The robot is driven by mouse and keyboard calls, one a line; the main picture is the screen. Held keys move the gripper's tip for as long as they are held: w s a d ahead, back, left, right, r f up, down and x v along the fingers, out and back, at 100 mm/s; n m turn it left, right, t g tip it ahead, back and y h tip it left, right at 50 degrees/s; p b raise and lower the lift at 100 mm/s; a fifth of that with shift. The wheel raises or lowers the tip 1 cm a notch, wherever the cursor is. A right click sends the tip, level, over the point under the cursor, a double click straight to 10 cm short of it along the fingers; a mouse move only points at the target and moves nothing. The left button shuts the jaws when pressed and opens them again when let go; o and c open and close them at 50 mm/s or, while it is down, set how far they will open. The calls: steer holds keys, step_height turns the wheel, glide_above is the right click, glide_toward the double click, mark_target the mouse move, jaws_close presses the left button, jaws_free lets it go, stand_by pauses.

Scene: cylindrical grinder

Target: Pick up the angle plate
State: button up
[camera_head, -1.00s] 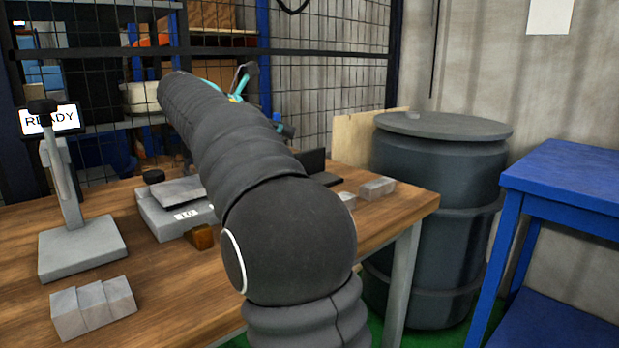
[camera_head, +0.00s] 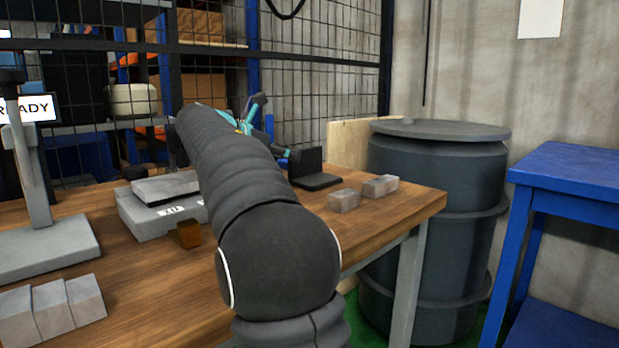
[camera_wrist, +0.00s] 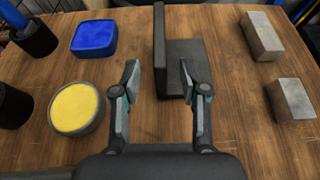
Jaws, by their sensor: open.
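The angle plate is a dark L-shaped block with an upright wall and a flat base. In the head view the angle plate (camera_head: 313,170) stands on the wooden table, just right of my arm. In the wrist view the angle plate (camera_wrist: 185,52) is at top centre, its wall upright and its base to the right. My gripper (camera_wrist: 159,75) is open and empty, one fingertip on each side of the wall's line in the picture. The right fingertip overlaps the base in view; contact cannot be told. In the head view my gripper (camera_head: 268,135) is partly hidden behind my arm.
Two grey blocks (camera_wrist: 264,36) (camera_wrist: 290,100) lie right of the plate. A blue container (camera_wrist: 94,38) and a round yellow-topped tin (camera_wrist: 76,107) are at left. A dark barrel (camera_head: 435,220) stands beyond the table's right edge. A blue table (camera_head: 570,180) is farther right.

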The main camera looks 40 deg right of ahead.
mark_target(321, 162)
steer(key=shift+r+b+x, duration=0.2)
steer(key=shift+b+x, duration=0.65)
steer(key=shift+x, duration=2.9)
steer(key=shift+d, duration=0.1)
jaws_close()
steer(key=shift+r, duration=0.2)
